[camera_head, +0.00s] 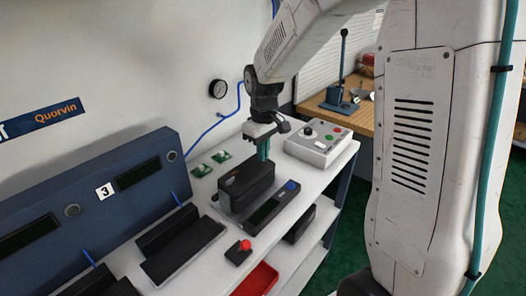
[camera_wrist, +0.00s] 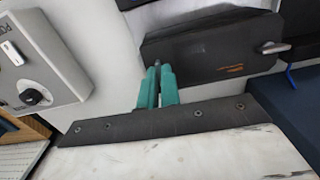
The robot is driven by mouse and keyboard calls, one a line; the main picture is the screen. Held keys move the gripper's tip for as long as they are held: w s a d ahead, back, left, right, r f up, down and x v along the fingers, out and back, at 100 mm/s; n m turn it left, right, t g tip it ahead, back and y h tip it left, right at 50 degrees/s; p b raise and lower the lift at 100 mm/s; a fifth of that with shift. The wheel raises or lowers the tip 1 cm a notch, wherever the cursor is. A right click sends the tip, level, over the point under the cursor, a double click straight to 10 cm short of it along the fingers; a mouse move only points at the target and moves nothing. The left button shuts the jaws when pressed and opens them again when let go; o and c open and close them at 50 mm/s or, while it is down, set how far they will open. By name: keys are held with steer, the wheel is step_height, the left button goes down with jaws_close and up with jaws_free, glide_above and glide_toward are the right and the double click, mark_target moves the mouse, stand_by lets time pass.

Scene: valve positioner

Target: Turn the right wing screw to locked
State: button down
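The black positioner housing (camera_head: 245,187) stands on the white bench; it fills the upper middle of the wrist view (camera_wrist: 215,55). My gripper (camera_head: 263,150) points down at the housing's right end. Its two teal fingers (camera_wrist: 160,82) are close together, with a small grey tip of the right wing screw (camera_wrist: 157,63) showing between them. The rest of that screw is hidden by the fingers, so its angle is hard to tell. The left wing screw (camera_wrist: 273,47) shows uncovered at the housing's other end, which is on the right in the wrist view.
A dark unit with a screen and blue button (camera_head: 265,210) lies in front of the housing. A grey control box (camera_head: 318,145) with a knob stands to the right. Left are a black tray (camera_head: 185,250), a blue panel (camera_head: 95,200) and a small red-button box (camera_head: 239,252).

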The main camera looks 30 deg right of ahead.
steer(key=m, duration=0.4)
steer(key=shift+d+y, duration=0.1)
steer(key=shift+y, duration=0.2)
steer(key=m, duration=0.4)
steer(key=shift+m+y, duration=0.3)
steer(key=m, duration=0.4)
steer(key=shift+d+m+y, duration=0.1)
steer(key=shift+m+y, duration=0.2)
steer(key=m, duration=0.4)
steer(key=shift+t, duration=0.4)
steer(key=shift+s+m, duration=0.1)
steer(key=shift+m, duration=0.2)
steer(key=c, duration=1.6)
jaws_free()
